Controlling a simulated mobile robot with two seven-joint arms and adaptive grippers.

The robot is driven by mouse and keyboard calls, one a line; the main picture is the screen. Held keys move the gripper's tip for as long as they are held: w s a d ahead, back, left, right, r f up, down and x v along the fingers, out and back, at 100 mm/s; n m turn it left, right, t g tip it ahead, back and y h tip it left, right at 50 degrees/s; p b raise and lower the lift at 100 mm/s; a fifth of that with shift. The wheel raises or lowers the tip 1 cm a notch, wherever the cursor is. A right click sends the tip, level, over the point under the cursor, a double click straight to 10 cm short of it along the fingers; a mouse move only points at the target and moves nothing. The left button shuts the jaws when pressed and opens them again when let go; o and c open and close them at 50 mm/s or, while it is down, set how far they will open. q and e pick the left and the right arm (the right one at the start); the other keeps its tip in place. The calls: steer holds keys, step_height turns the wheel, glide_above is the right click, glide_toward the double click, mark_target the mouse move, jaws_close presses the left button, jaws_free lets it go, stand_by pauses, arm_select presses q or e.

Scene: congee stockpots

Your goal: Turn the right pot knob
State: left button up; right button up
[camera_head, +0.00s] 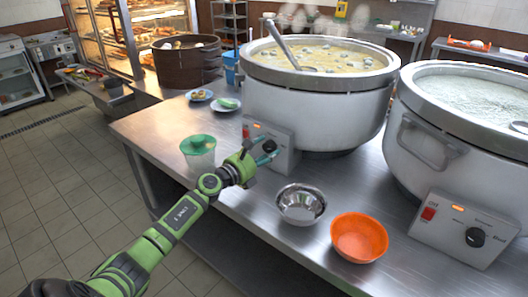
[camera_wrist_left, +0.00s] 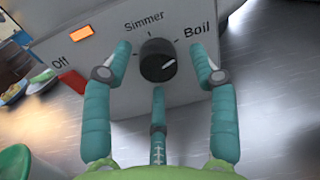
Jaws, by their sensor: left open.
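The right pot (camera_head: 470,120) holds a pale, bubbly liquid. Its control box carries a black knob (camera_head: 475,237) and a red switch, with no gripper near them. The left pot (camera_head: 315,110) holds yellowish congee with a ladle. My left gripper (camera_head: 262,152) is at the left pot's control box (camera_head: 290,158). In the left wrist view its teal fingers (camera_wrist_left: 160,80) are open and spread around the left pot's black knob (camera_wrist_left: 157,60), without visible grip on it. The knob's white mark points rightward, on the Boil side. My right gripper is not in view.
A steel bowl (camera_head: 300,203) and an orange bowl (camera_head: 359,238) stand on the steel counter (camera_head: 235,210) in front of the pots. A green-lidded cup (camera_head: 199,150) and small plates (camera_head: 226,104) are at the left. Open floor lies left of the counter.

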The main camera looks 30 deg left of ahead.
arm_select(q)
steer(key=c, duration=1)
steer(key=shift+c, duration=0.7)
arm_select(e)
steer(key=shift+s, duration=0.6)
